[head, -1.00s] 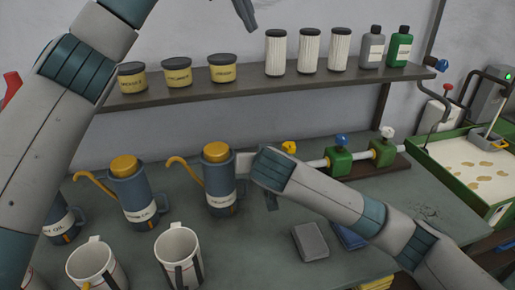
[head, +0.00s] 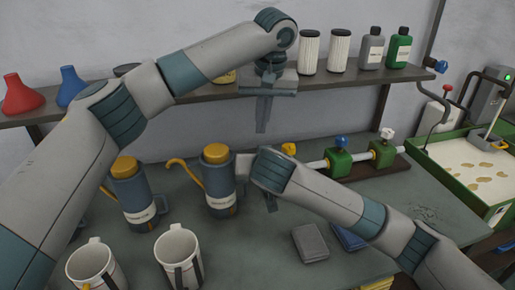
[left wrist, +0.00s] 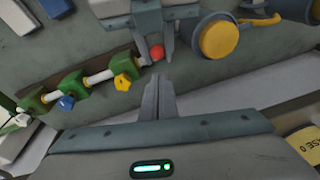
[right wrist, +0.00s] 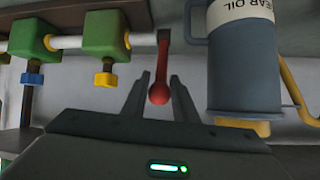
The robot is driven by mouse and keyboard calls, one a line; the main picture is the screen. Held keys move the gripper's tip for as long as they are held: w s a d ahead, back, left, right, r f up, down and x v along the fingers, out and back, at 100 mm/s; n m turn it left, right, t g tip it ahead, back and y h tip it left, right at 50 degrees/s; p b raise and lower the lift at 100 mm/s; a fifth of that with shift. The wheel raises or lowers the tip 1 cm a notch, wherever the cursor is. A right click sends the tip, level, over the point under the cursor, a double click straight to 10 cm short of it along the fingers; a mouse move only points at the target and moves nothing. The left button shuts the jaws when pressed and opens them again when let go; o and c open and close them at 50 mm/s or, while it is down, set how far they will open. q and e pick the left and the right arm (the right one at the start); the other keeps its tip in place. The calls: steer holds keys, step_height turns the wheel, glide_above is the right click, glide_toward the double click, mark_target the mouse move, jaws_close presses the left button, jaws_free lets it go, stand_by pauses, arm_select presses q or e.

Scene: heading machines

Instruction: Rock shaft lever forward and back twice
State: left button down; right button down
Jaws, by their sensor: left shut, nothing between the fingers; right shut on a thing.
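The shaft lever (right wrist: 163,62), a red arm with a round knob, stands at the end of the white shaft (right wrist: 68,42) in the right wrist view. My right gripper (right wrist: 159,82) is shut on it, fingers on either side near the knob. The red knob (left wrist: 156,52) also shows in the left wrist view. In the head view the lever and right fingertips are hidden by my right forearm. My left gripper (head: 262,130) is shut and empty, pointing down in front of the shelf; its closed fingers (left wrist: 157,82) appear below the knob in its wrist view.
Green blocks (head: 338,162) carry the shaft (head: 314,163) on the bench. A blue oil can (head: 219,188) stands close left of my right gripper. White mugs (head: 180,258) are in front. The shelf (head: 190,91) with bottles and jars runs behind.

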arm_select(q)
steer(key=shift+f, duration=0.1)
steer(key=shift+x, duration=4.95)
steer(key=shift+s+d+f, duration=0.15)
steer(key=shift+s+f, duration=0.05)
steer(key=shift+s, duration=0.2)
steer(key=shift+s+d+f, duration=0.2)
steer(key=shift+s+f, duration=0.05)
steer(key=shift+s, duration=0.2)
arm_select(e)
steer(key=shift+w+d, duration=0.15)
steer(key=shift+w, duration=0.05)
steer(key=c, duration=1.7)
jaws_free()
steer(key=shift+c, duration=0.2)
arm_select(q)
steer(key=shift+a+t, duration=0.1)
steer(key=shift+t, duration=0.2)
arm_select(e)
steer(key=shift+s, duration=0.1)
arm_select(q)
steer(key=shift+w+r, duration=0.1)
steer(key=shift+r, duration=0.05)
arm_select(e)
steer(key=shift+s, duration=0.1)
